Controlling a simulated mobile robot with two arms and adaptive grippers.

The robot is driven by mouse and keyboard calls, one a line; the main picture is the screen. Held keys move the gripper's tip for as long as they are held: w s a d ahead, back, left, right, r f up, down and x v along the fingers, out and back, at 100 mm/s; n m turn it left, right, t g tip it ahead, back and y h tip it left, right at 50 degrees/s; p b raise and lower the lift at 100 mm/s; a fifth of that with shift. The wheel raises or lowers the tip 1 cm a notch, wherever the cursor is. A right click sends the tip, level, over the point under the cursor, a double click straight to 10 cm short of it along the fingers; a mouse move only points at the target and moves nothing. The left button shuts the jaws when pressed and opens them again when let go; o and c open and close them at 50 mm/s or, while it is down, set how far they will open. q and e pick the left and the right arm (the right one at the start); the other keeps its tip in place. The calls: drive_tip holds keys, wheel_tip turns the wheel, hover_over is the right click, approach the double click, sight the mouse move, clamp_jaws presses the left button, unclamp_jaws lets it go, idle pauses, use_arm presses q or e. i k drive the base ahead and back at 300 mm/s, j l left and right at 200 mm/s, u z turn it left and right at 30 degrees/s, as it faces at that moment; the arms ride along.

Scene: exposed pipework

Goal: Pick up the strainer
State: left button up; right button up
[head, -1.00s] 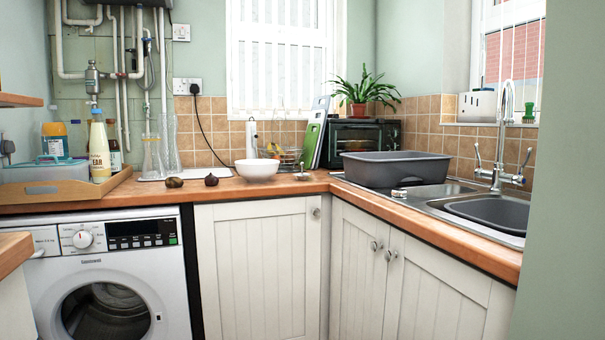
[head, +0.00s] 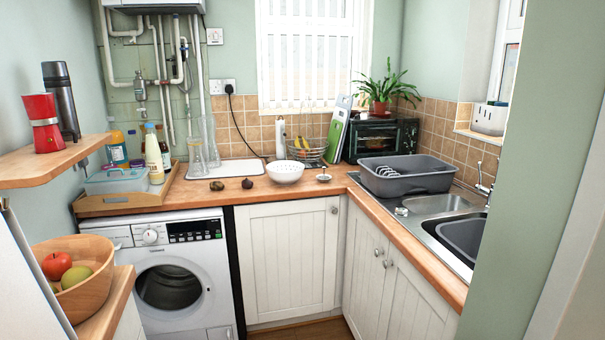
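A small metal piece with an upright knob (head: 323,176), which looks like a sink strainer, sits on the wooden worktop near the inner corner. A white bowl (head: 285,171) just left of it may have holes like a colander; this is too small to tell. Another small metal piece (head: 401,211) lies at the left edge of the sink unit; its kind is unclear. Neither of my grippers shows in the head view.
The worktop (head: 250,190) runs above the washing machine (head: 177,285) and turns along the right to the sink (head: 462,238). A grey dish basin (head: 406,178) stands there. A wall shelf (head: 50,166) juts in at left, above a fruit bowl (head: 85,265).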

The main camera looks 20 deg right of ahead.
sight(323, 178)
drive_tip(key=u, duration=0.5)
drive_tip(key=i+l+u, duration=0.1)
drive_tip(key=u, duration=0.35)
drive_tip(key=i+l+u, duration=0.1)
drive_tip(key=u, duration=0.4)
drive_tip(key=l+u, duration=0.1)
drive_tip(key=u, duration=0.35)
drive_tip(key=i+l+u, duration=0.1)
drive_tip(key=l+u, duration=0.55)
drive_tip(key=u, duration=0.2)
drive_tip(key=i, duration=0.05)
